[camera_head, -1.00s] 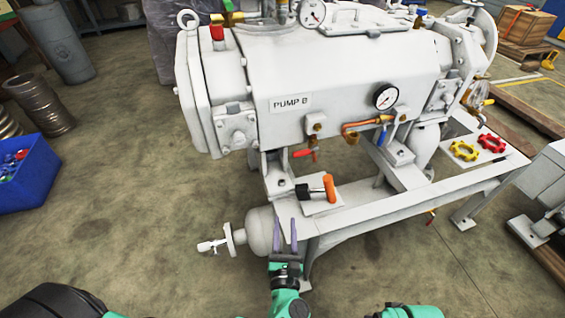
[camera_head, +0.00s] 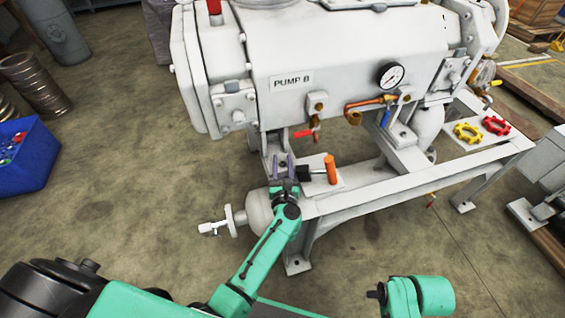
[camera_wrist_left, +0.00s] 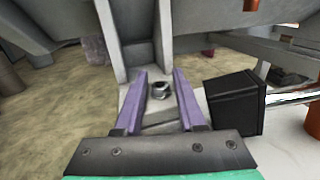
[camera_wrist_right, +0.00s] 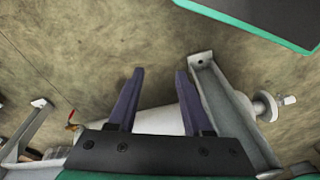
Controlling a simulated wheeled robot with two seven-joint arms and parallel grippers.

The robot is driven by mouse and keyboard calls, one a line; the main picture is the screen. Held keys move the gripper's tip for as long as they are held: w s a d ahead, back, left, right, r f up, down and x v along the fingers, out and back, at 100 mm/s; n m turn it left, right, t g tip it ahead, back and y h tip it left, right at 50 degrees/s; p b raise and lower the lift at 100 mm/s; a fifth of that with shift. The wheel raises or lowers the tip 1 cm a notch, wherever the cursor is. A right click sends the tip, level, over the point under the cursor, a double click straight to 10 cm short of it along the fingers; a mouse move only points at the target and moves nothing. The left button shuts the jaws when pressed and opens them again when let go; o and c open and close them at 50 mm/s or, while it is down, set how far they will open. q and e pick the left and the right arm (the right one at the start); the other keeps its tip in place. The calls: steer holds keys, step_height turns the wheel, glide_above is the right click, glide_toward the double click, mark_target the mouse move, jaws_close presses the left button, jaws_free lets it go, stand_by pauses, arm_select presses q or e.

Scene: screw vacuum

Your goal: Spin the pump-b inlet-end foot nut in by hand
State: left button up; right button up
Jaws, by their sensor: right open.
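Pump B (camera_head: 340,50) is a large white machine on a light grey frame. In the left wrist view a small metal nut (camera_wrist_left: 159,90) sits on the flat foot of the pump, in front of an upright bracket. My left gripper (camera_head: 281,162) is at that foot below the pump's left end. Its two purple fingers (camera_wrist_left: 155,92) are open, one on each side of the nut, and apart from it as far as I see. My right gripper (camera_wrist_right: 157,90) is open and empty, facing the floor and frame. In the head view its fingers are hidden.
A mallet with a black head (camera_wrist_left: 232,103) and orange handle (camera_head: 331,169) lies just right of my left gripper. Yellow (camera_head: 468,133) and red (camera_head: 496,125) handwheels rest on the frame at right. A blue bin (camera_head: 28,160) stands on the floor at left.

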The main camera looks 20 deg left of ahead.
arm_select(q)
steer(key=shift+c, duration=0.3)
jaws_close()
